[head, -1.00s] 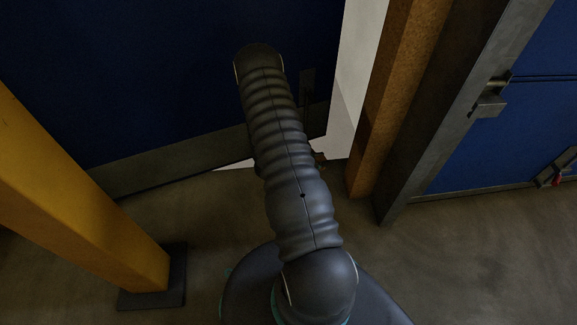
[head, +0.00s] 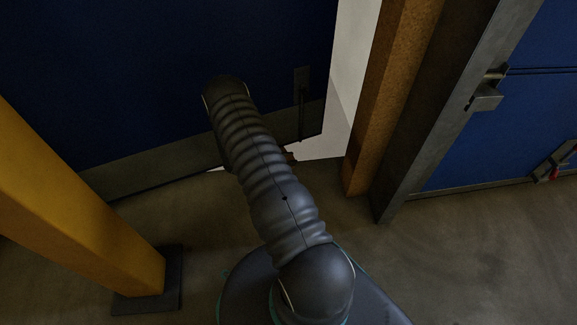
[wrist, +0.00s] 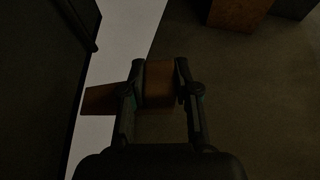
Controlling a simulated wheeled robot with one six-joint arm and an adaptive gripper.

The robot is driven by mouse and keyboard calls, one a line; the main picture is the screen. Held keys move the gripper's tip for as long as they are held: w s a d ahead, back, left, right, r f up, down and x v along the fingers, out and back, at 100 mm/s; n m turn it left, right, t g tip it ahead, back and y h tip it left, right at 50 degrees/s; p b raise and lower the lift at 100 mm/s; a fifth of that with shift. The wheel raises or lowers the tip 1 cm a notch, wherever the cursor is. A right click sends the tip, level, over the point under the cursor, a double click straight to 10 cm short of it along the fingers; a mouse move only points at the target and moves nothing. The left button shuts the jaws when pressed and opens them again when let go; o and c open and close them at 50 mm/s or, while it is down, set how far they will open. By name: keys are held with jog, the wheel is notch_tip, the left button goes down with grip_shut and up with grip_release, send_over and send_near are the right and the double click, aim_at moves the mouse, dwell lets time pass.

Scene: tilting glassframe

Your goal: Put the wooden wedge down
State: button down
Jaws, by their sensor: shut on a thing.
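The wooden wedge (wrist: 158,86) is a brown block in the wrist view, held between the two fingers of my gripper (wrist: 160,68). Its thinner end sticks out to the left past the left finger. My gripper is shut on it, above a pale strip of floor and the edge of the darker floor. The wrist view is dark, so I cannot tell whether the wedge touches the floor. In the head view my own arm hides most of the gripper and the wedge.
A blue door (head: 150,80) with a grey bottom strip stands ahead, with a pale gap at its right edge. An orange-brown post (head: 395,90) and grey frame stand right of the gap. A yellow post (head: 90,220) stands at left.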

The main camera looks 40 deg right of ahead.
jog(key=shift+f+b, duration=0.3)
jog(key=shift+f, duration=1.65)
jog(key=shift+f, duration=0.15)
jog(key=c, duration=0.8)
grip_release()
jog(key=shift+c, duration=0.2)
